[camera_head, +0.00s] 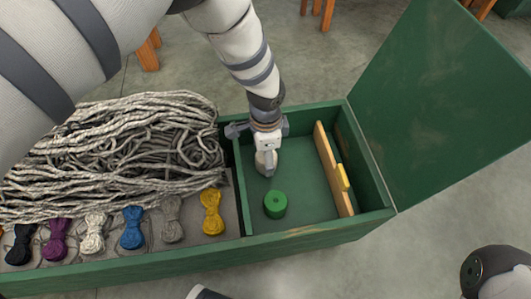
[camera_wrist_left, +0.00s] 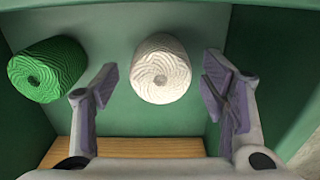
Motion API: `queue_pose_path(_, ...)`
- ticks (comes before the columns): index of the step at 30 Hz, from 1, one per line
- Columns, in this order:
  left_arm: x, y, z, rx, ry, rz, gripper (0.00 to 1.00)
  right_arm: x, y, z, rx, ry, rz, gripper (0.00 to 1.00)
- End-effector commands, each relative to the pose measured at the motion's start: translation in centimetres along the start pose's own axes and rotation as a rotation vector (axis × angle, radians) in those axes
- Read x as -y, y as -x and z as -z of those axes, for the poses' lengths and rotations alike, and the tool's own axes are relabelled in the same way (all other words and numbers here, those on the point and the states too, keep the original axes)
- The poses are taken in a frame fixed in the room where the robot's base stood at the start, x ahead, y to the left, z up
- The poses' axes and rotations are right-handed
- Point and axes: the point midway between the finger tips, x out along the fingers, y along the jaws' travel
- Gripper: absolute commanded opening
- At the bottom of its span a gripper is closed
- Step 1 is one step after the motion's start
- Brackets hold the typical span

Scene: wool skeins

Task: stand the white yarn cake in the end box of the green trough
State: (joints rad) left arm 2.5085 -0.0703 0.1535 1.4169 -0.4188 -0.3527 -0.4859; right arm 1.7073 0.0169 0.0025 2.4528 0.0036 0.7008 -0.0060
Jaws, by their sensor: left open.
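The green trough (camera_head: 190,254) runs across the head view, with its end box (camera_head: 312,205) at the right, walled off by a green divider. My left gripper (camera_head: 266,165) points down inside the end box. In the left wrist view its fingers (camera_wrist_left: 160,92) are open, one on each side of the white yarn cake (camera_wrist_left: 161,68), with gaps on both sides. The cake's wound end faces the camera. In the head view I cannot tell the cake from the pale gripper. My right gripper is out of view.
A green yarn cake (camera_head: 275,205) stands near the white one, also in the left wrist view (camera_wrist_left: 46,68). A wooden board (camera_head: 332,170) crosses the end box's right part. Grey yarn (camera_head: 110,150) and coloured skeins (camera_head: 132,228) fill the left part. The lid (camera_head: 440,95) is open.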

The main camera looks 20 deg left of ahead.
Motion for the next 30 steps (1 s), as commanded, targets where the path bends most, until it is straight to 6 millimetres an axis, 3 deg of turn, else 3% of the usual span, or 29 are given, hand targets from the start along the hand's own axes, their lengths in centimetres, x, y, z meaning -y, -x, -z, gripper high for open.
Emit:
queue_pose_path(6, 0.2, 6.8, 0.1, -0.007, 0.001, 0.009, 0.67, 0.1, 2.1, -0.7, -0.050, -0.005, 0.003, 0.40)
queue_pose_path(12, 0.1, 10.7, 0.1, -0.004, 0.000, 0.005, 0.67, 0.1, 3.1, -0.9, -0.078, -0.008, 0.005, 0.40)
queue_pose_path(16, 0.1, 11.6, 0.0, -0.003, 0.000, 0.003, 0.67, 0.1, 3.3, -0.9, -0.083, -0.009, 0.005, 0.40)
queue_pose_path(28, 0.0, 11.5, 0.0, -0.001, 0.000, 0.001, 0.67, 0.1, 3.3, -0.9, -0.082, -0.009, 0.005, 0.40)
queue_pose_path(30, 0.1, 12.4, 0.1, -0.005, 0.000, 0.007, 0.67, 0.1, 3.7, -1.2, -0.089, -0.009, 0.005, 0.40)
